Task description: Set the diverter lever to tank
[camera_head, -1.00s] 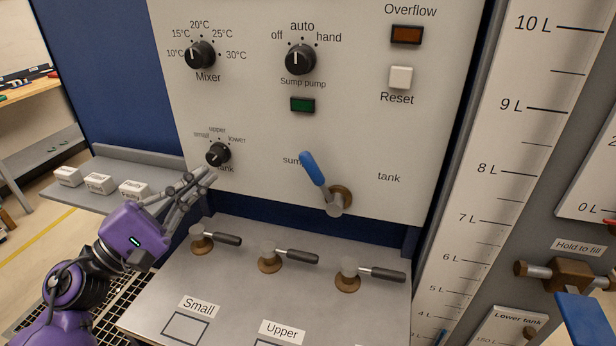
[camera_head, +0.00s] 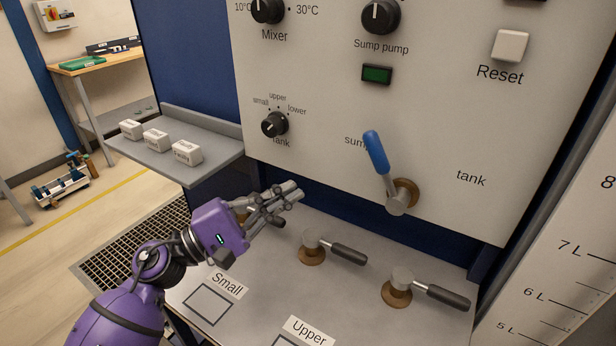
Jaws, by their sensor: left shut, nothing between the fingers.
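The diverter lever (camera_head: 377,153) has a blue grip and a brass hub on the white panel. It tilts up and left, its grip beside the partly covered "sump" label. The "tank" label (camera_head: 471,178) is to the right of the hub. My left gripper (camera_head: 295,191) is shut and empty. It is to the left of and below the lever, apart from it, above the grey bench and in front of the leftmost valve, which it largely hides. My right gripper is not in view.
Two valves with dark handles, the middle one (camera_head: 312,247) and the right one (camera_head: 398,289), stand on the bench (camera_head: 262,290) below the lever. A tank selector knob (camera_head: 275,124) is on the panel. A shelf (camera_head: 200,170) with white blocks is at left. A scale (camera_head: 567,270) stands at right.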

